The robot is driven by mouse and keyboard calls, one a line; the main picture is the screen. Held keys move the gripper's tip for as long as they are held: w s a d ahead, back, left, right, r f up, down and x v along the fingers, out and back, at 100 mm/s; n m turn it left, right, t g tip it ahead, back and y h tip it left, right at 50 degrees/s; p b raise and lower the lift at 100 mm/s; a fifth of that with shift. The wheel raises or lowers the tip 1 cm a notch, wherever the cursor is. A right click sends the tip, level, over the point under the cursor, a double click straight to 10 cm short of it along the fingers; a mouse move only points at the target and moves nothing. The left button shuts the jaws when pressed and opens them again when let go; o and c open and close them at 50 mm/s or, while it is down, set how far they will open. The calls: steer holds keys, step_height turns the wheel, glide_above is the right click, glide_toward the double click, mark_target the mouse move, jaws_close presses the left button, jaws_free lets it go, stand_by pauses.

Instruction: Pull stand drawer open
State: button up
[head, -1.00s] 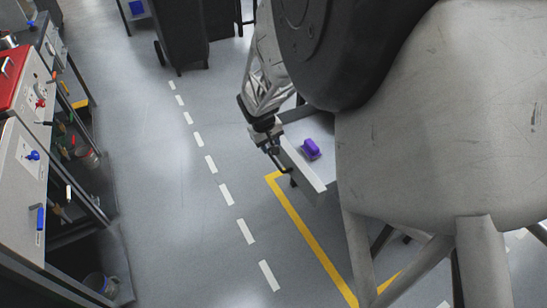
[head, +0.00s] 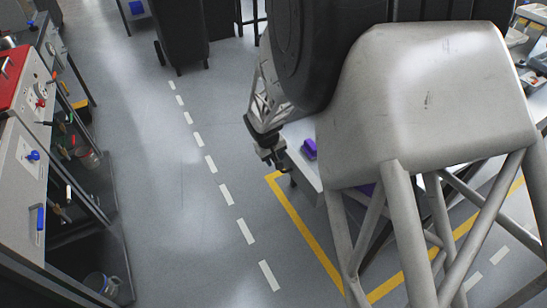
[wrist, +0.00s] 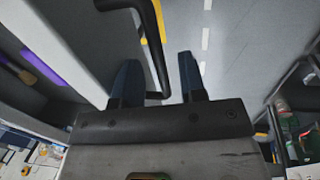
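The stand (head: 305,174) shows in the head view as a pale top and front edge right of my gripper, partly hidden by my arm. A dark bent bar handle (wrist: 154,42) reaches down from the top between my fingers. My gripper (wrist: 160,68) is open, one finger on each side of the handle, with gaps showing. In the head view my gripper (head: 272,160) is at the stand's left side. How far the drawer is out cannot be told.
A purple object (head: 309,148) sits on the stand. A workbench (head: 20,190) with blue-handled tools is on the left. Dark bins (head: 180,35) stand at the back. The floor between, with a dashed white line, is clear.

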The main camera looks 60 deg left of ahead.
jaws_close()
steer(key=shift+w, duration=0.1)
steer(key=shift+w, duration=1.45)
jaws_free()
steer(key=shift+r, duration=0.1)
step_height(320, 180, up, 8)
steer(key=s, duration=0.1)
steer(key=shift+s+f, duration=0.25)
steer(key=shift+s, duration=0.05)
